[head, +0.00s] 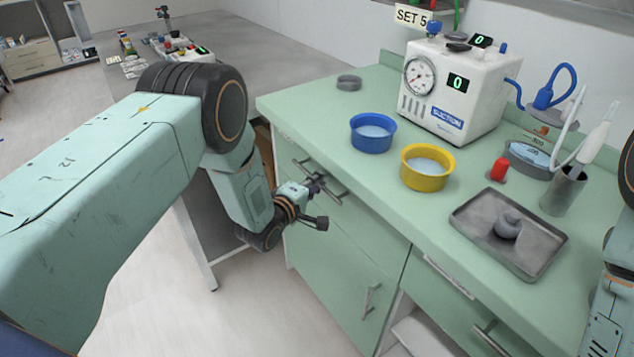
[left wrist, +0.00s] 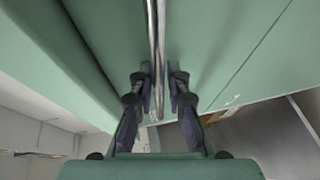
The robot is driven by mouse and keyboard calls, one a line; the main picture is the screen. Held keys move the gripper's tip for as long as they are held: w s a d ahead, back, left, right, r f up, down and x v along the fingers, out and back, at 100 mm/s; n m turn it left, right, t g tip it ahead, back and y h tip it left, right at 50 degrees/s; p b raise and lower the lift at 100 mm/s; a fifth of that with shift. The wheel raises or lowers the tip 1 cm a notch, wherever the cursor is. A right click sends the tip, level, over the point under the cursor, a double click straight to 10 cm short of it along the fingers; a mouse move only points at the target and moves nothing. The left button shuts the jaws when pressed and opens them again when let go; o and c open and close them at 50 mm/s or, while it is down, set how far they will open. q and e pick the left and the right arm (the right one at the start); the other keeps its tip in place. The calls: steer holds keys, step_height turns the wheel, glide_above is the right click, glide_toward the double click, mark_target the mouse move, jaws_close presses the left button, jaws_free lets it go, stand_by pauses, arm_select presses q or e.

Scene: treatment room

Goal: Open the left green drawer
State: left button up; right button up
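The left green drawer (head: 349,226) is in the bench front in the head view, and its front looks flush with the cabinet. Its metal bar handle (head: 332,191) is partly covered by my left gripper (head: 319,203). In the left wrist view the handle (left wrist: 157,40) runs down between the two fingertips of my left gripper (left wrist: 160,88). The fingers stand apart on either side of the bar, with a visible gap on the right side. My right gripper is out of view; only part of the right arm shows at the right edge.
On the green bench top stand a blue bowl (head: 372,133), a yellow bowl (head: 427,167), a suction unit (head: 455,85) and a metal tray (head: 467,226). A lower door with a handle (head: 368,301) is below the drawer. The floor (head: 230,320) in front is clear.

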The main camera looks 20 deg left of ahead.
arm_select(q)
jaws_close()
steer(key=shift+s, duration=0.15)
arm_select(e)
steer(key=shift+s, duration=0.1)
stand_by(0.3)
